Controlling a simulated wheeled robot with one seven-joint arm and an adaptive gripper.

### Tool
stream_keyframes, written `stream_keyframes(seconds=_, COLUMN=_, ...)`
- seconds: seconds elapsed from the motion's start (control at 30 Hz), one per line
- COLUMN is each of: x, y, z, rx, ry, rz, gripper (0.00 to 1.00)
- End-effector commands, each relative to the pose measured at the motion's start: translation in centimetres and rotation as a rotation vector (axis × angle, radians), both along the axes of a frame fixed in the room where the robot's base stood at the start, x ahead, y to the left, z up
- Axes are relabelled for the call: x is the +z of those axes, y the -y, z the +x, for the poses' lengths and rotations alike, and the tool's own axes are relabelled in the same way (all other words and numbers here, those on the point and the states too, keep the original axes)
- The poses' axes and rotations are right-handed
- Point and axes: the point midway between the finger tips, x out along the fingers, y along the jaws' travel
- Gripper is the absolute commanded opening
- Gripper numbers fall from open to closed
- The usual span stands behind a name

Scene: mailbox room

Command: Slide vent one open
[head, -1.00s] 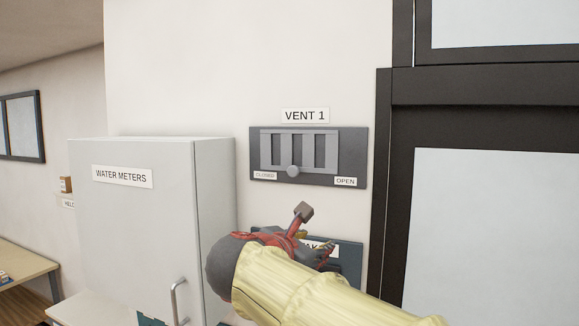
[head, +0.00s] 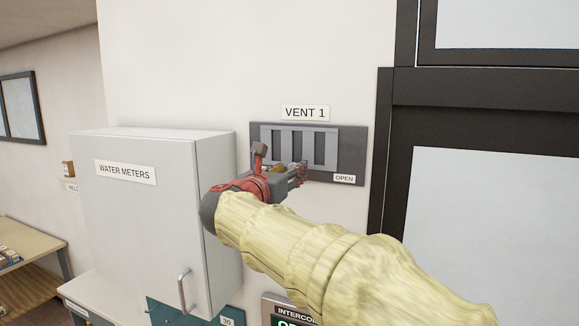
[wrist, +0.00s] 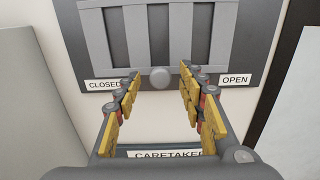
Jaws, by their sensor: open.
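The vent 1 panel (head: 352,150) is a dark grey plate on the wall with a lighter slatted slider (head: 318,148). The "OPEN" label (head: 344,178) is at its lower right. In the wrist view the round grey knob (wrist: 160,77) sits at the slider's lower edge, nearer the "CLOSED" label (wrist: 104,84) than the "OPEN" label (wrist: 236,79). My gripper (head: 296,170) is in front of the panel's lower left and hides the knob in the head view. In the wrist view my gripper (wrist: 160,82) is open, its fingers on either side of the knob's line; contact cannot be told.
A white "WATER METERS" cabinet (head: 150,215) juts out to the left of my arm. A dark door frame (head: 385,150) stands to the right. A caretaker sign (wrist: 168,154) is below the vent, and an intercom (head: 290,312) is lower down.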

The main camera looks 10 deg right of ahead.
Motion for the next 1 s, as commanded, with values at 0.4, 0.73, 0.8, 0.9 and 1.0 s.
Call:
stream_keyframes(seconds=0.4, x=-0.02, y=0.27, z=0.32, rx=0.000, ry=0.001, rz=0.001, gripper=0.36)
stream_keyframes(seconds=0.73, x=0.00, y=0.27, z=0.31, rx=0.000, ry=0.001, rz=0.001, gripper=0.17)
stream_keyframes(seconds=0.8, x=0.00, y=0.27, z=0.31, rx=0.000, ry=0.001, rz=0.001, gripper=0.13)
stream_keyframes(seconds=0.9, x=0.00, y=0.27, z=0.31, rx=0.000, ry=0.001, rz=0.001, gripper=0.07)
stream_keyframes(seconds=1.0, x=0.01, y=0.27, z=0.31, rx=0.000, ry=0.001, rz=0.001, gripper=0.01)
